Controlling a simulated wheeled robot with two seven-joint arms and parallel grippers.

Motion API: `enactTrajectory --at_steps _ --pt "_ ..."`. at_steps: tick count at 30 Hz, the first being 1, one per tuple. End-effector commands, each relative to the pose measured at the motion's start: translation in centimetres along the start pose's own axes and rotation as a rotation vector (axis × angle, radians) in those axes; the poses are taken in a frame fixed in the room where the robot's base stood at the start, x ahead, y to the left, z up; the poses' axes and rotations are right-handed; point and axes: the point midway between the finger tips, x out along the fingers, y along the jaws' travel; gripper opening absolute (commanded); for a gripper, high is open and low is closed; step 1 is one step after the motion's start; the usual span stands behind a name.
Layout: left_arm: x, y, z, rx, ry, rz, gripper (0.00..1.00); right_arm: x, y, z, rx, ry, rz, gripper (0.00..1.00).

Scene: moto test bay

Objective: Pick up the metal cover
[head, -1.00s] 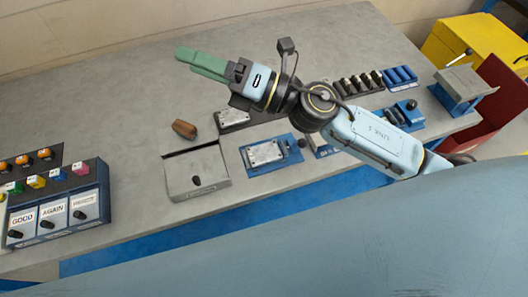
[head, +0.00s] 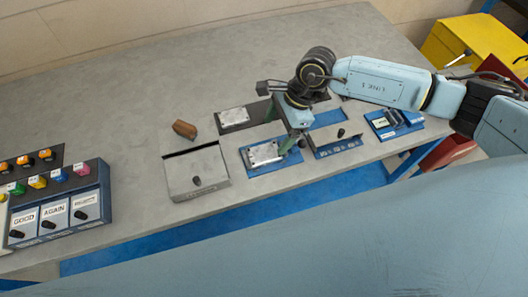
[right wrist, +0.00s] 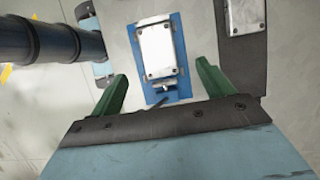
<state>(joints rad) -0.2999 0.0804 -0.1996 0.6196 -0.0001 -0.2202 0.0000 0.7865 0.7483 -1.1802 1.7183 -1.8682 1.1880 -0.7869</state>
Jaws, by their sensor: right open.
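Two silver metal plates with corner screws look like covers; I cannot tell which is the metal cover. One plate (head: 264,154) lies on a blue fixture (head: 287,170) and shows in the right wrist view (right wrist: 157,50). The other plate (head: 234,117) lies on a dark mat (head: 262,107), partly visible in the right wrist view (right wrist: 245,14). My right gripper (head: 292,146) points down beside the right end of the blue fixture's plate. Its green fingers (right wrist: 161,88) are spread wide and empty, with that plate ahead between them, apart from both. My left gripper is not in view.
A grey box (head: 197,180) with a black knob stands left of the blue fixture, a brown object (head: 185,129) behind it. Another blue fixture (head: 336,143) is close on the right. A button panel (head: 60,215) stands far left. The back left table is clear.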

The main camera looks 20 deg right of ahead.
Motion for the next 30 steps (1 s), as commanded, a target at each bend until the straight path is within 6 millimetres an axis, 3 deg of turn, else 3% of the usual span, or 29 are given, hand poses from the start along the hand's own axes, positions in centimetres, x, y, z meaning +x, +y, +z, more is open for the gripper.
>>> enactTrajectory --at_steps 18,27,30 --pt "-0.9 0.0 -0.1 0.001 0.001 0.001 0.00 7.2 0.4 -0.4 0.002 -0.003 0.001 0.80" --pt "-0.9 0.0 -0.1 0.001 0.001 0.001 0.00 7.8 0.4 -0.4 0.001 -0.003 0.000 0.80" --pt "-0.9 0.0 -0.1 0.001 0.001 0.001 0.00 7.7 0.4 -0.4 0.001 -0.003 0.000 0.68"
